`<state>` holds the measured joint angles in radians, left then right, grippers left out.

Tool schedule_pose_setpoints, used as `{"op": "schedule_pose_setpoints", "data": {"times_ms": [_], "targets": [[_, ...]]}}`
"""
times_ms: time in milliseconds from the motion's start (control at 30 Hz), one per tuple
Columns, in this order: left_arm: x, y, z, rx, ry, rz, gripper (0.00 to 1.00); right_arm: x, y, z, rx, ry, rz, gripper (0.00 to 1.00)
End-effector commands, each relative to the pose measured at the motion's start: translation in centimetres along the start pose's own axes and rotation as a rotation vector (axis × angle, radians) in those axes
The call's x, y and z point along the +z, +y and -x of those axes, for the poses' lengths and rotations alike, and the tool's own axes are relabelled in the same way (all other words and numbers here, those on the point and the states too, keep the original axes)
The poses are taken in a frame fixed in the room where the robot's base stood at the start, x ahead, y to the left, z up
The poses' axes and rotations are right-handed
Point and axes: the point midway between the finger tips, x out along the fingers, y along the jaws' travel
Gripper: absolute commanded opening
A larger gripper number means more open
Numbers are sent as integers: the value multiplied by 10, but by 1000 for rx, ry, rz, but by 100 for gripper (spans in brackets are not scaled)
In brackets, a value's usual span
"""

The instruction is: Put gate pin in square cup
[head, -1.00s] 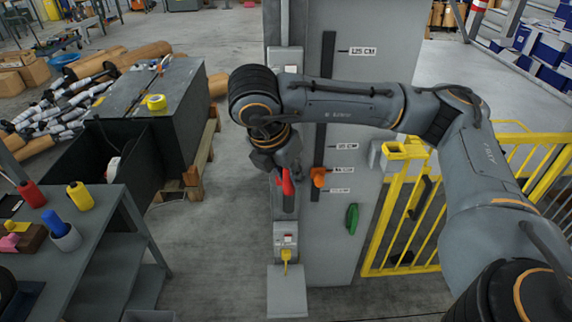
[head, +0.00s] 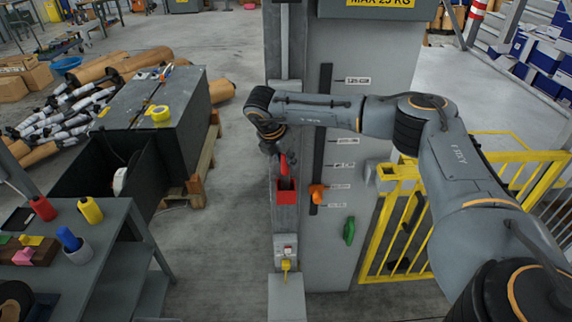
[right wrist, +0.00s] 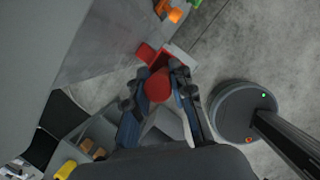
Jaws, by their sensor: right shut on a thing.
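The red gate pin (head: 284,165) is held in my right gripper (head: 274,150). In the right wrist view its round red end (right wrist: 158,86) shows between the two fingers (right wrist: 160,88). The red square cup (head: 286,197) is fixed on the front of the grey post, directly below the pin. In the right wrist view a corner of the cup (right wrist: 147,53) shows just beyond the pin. The pin's lower end is close to the cup's dark opening; I cannot tell whether it is inside. My left gripper is not in view.
An orange handle (head: 317,193) and a green handle (head: 349,231) sit on the grey panel right of the cup. A yellow gate (head: 402,225) stands further right. A workbench (head: 128,250) with coloured cylinders is at left. The floor between bench and post is clear.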

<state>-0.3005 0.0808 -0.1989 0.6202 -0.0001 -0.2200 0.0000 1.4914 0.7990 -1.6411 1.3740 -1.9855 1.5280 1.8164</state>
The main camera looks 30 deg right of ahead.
Motion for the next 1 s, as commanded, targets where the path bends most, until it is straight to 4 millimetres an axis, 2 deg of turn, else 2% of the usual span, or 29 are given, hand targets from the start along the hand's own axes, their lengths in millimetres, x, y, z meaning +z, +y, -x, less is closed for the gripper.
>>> {"op": "schedule_pose_setpoints", "data": {"times_ms": [200, 300, 700, 733, 800, 833, 1000], "targets": [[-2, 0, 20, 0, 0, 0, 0, -11, -1, -26, -4, 0, 2, 0], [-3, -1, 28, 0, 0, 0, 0, -11, 1, -32, -3, -1, -1, 0], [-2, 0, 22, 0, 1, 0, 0, -14, 2, -41, -1, 0, -2, 0], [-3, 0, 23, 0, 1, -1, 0, -13, 2, -40, -2, 0, -2, 27], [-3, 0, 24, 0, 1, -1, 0, -13, 2, -40, -2, 0, -2, 41], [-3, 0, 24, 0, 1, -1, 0, -13, 2, -40, -2, 0, -2, 46], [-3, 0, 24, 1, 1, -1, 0, -13, 2, -40, -2, 0, -2, 46]]}}
